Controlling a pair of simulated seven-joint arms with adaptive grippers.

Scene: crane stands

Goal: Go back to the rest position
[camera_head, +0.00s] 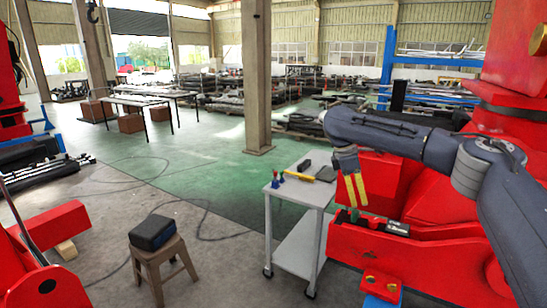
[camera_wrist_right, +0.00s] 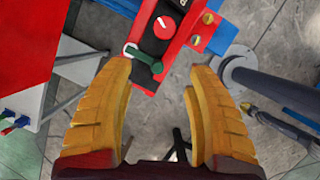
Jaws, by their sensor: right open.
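My right gripper (camera_head: 356,190) hangs from the grey right arm with its yellow fingers pointing down, beside the red machine on the right. In the right wrist view the gripper (camera_wrist_right: 155,78) is open, with nothing between its fingers. Ahead of the fingertips is a red control box (camera_wrist_right: 186,22) with a dark panel, a red round knob (camera_wrist_right: 163,27) and a green lever (camera_wrist_right: 146,59). The lever appears near the gap between the fingers; I cannot tell whether they touch it. My left gripper is not in view.
A pale wheeled cart (camera_head: 299,195) with small tools on top stands left of the right gripper. A wooden stool (camera_head: 162,262) holds a dark case (camera_head: 152,232). Red machine parts (camera_head: 60,232) are at left. A pillar (camera_head: 257,80) stands behind; green floor is open at centre left.

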